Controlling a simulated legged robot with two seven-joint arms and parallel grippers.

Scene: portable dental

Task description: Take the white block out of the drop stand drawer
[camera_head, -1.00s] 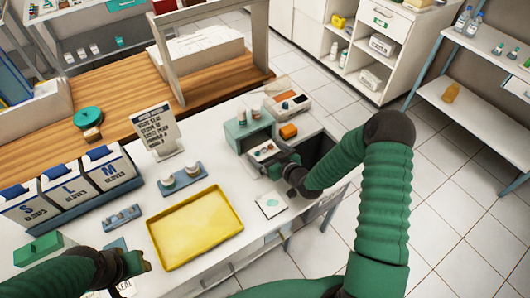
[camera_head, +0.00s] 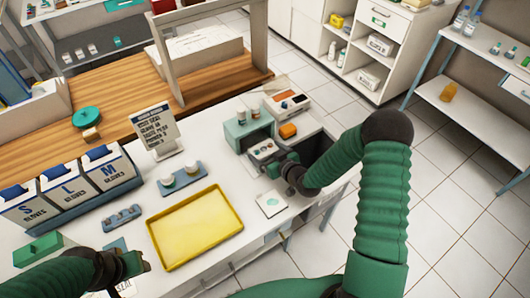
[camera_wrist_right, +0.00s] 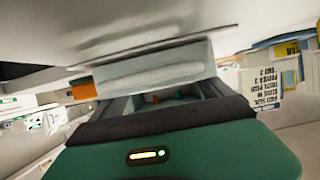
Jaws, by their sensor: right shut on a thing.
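The drop stand (camera_head: 236,131) is a pale teal box near the back right of the white table. Its drawer (camera_head: 262,149) sticks out toward my right gripper (camera_head: 279,164), with small pale items in it. I cannot single out the white block among them. My right gripper is shut at the drawer's front. In the right wrist view a wide pale grey-teal front (camera_wrist_right: 155,66) lies just past the fingers (camera_wrist_right: 172,98); the part gripped is mostly hidden. My left gripper (camera_head: 140,262) hangs at the lower left, away from the stand; its fingers are too unclear to read.
A device (camera_head: 288,103) and an orange block (camera_head: 288,131) stand behind the drawer. A dark opening (camera_head: 318,148) lies to its right. A white card (camera_head: 271,204) and a yellow tray (camera_head: 195,228) lie in front and to the left. A text sign (camera_head: 155,127) stands left of the stand.

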